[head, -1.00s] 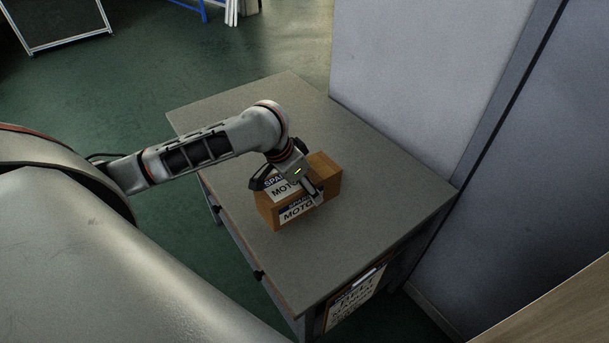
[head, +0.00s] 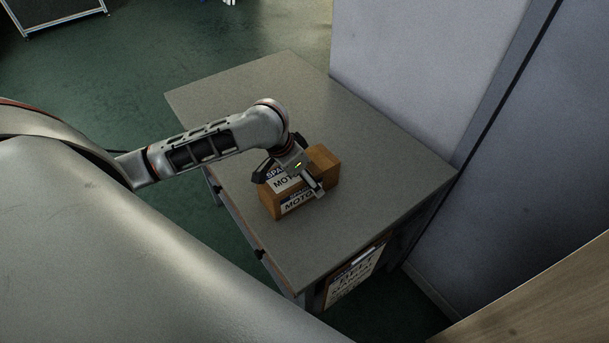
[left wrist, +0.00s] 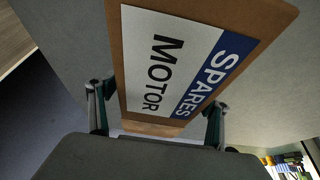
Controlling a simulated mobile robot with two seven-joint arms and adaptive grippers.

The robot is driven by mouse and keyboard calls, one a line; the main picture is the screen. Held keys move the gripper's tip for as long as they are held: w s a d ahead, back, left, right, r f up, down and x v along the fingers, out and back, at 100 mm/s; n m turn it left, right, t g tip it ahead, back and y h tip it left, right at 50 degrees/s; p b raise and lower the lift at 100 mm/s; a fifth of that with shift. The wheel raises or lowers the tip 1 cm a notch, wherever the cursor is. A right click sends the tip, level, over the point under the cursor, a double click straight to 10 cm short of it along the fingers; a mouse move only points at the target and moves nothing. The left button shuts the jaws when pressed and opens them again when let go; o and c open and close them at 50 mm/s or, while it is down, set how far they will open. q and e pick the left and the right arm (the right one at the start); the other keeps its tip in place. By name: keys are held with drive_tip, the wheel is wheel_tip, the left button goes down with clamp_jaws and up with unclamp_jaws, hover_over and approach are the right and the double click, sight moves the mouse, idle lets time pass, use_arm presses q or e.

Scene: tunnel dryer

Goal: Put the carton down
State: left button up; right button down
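The carton (head: 322,166) is a brown box with white and blue labels reading "SPARES MOTOR". In the head view it is at the middle of the grey table top (head: 375,180), level. I cannot tell whether its underside touches the table. My left gripper (head: 291,184) comes down over it, with one finger on each side. In the left wrist view the labelled carton (left wrist: 215,25) sits between the two fingers (left wrist: 160,105), which look closed against its sides. The underside of the carton is hidden. My right gripper is not in view.
A tall grey wall panel (head: 425,70) stands along the table's right side. A labelled sign (head: 352,280) is at the table's front side. Bare table top surrounds the carton. A wooden surface (head: 550,290) is at the lower right.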

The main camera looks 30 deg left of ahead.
use_arm(q)
drive_tip(key=shift+r, duration=0.1)
drive_tip(key=v, duration=1.1)
drive_tip(key=shift+s+r, duration=0.15)
drive_tip(key=shift+r, duration=0.25)
drive_tip(key=shift+s, duration=0.1)
